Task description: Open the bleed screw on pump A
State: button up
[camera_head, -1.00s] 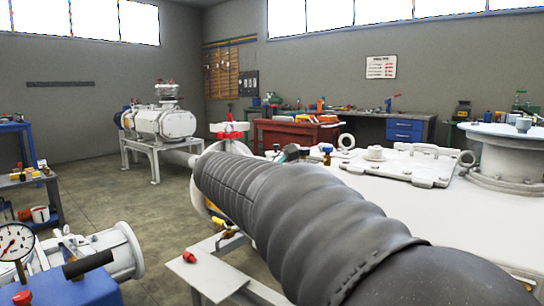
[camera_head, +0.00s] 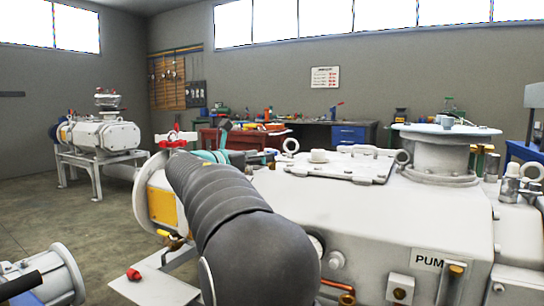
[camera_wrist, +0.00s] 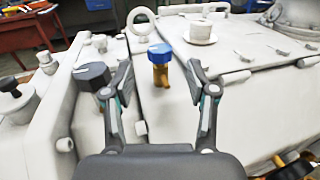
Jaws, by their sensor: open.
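The large white pump (camera_head: 350,215) fills the right of the head view. Its label (camera_head: 428,262) reads "PUM", with the rest cut off by a brass fitting, so the letter cannot be read. In the wrist view a blue-capped brass screw (camera_wrist: 160,58) stands upright on the white casing, ahead of and between my fingers. A black knob (camera_wrist: 92,77) stands just left of the left finger. I cannot tell for certain which is the bleed screw. My gripper (camera_wrist: 158,78) is open and empty. In the head view my arm hides much of the pump's left end.
A lifting eye (camera_wrist: 141,20) and a white cap (camera_wrist: 201,32) rise close beyond the blue-capped screw. A wide flange (camera_head: 445,150) stands at the pump's right. A red cap (camera_head: 133,274) lies on a plate at lower left. Open floor (camera_head: 95,222) lies left.

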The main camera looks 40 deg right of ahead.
aim_at(272, 151)
jog(key=shift+w+d, duration=0.2)
jog(key=shift+d, duration=1.15)
jog(key=shift+w+d, duration=0.15)
jog(key=shift+d, duration=1.2)
jog(key=shift+c, duration=0.2)
grip_shut()
